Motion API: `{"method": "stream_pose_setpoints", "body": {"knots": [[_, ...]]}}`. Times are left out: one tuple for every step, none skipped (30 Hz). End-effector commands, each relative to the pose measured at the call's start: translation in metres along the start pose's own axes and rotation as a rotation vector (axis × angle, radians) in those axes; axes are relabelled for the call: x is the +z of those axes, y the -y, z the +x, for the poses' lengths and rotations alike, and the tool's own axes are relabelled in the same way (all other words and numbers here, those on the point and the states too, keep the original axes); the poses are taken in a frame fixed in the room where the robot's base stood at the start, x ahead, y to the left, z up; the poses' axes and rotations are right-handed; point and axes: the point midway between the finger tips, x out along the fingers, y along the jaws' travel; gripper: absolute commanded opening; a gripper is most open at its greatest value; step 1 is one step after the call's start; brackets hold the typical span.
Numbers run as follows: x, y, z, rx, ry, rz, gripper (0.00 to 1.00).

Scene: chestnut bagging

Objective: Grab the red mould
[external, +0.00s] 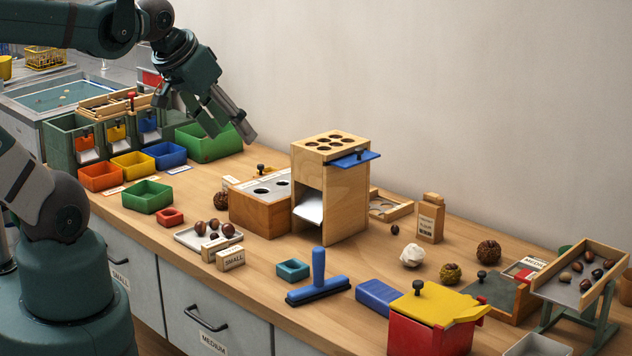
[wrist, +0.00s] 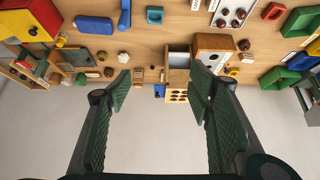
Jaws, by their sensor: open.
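The red mould (external: 170,217) is a small, square, open-topped piece lying on the wooden bench, in front of the green square tray (external: 147,196) and left of the grey chestnut tray. In the wrist view the red mould (wrist: 273,11) is near the top right edge. My gripper (external: 231,137) is open and empty, high above the back of the bench, well apart from the mould. In the wrist view my gripper (wrist: 160,85) shows two green ribbed fingers spread apart with nothing between them.
A teal mould (external: 293,269) lies near a blue squeegee (external: 318,283). The grey tray (external: 184,239) holds several chestnuts, with a "SMALL" block (external: 230,259) beside it. A tall wooden box (external: 345,200) stands mid-bench. Orange, yellow and blue bins (external: 165,155) line the left. Bare wood surrounds the red mould.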

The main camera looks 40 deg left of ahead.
Motion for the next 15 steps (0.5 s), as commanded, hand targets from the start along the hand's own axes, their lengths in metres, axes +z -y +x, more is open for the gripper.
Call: {"method": "stream_pose_setpoints", "body": {"knots": [[0.0000, 0.0000, 0.0000, 0.000, 0.000, 0.000, 0.51], [0.0000, 0.0000, 0.0000, 0.000, 0.000, 0.000, 0.51], [0.0000, 0.0000, 0.0000, 0.000, 0.000, 0.000, 0.51], [0.0000, 0.0000, 0.0000, 0.000, 0.000, 0.000, 0.51], [0.0000, 0.0000, 0.0000, 0.000, 0.000, 0.000, 0.51], [0.0000, 0.0000, 0.0000, 0.000, 0.000, 0.000, 0.51], [0.0000, 0.0000, 0.0000, 0.000, 0.000, 0.000, 0.51], [-0.0001, 0.0002, 0.0001, 0.000, 0.000, -0.001, 0.51], [-0.0003, 0.0005, 0.0002, -0.001, 0.001, -0.002, 0.51], [-0.0005, 0.0008, 0.0005, -0.001, 0.002, -0.004, 0.51], [-0.0009, 0.0014, 0.0007, -0.002, 0.003, -0.006, 0.51], [-0.0016, 0.0023, 0.0013, -0.003, 0.005, -0.011, 0.51], [-0.0022, 0.0033, 0.0018, -0.005, 0.006, -0.015, 0.51], [-0.0030, 0.0045, 0.0025, -0.006, 0.009, -0.021, 0.51], [-0.0045, 0.0063, 0.0037, -0.009, 0.012, -0.029, 0.51]]}}
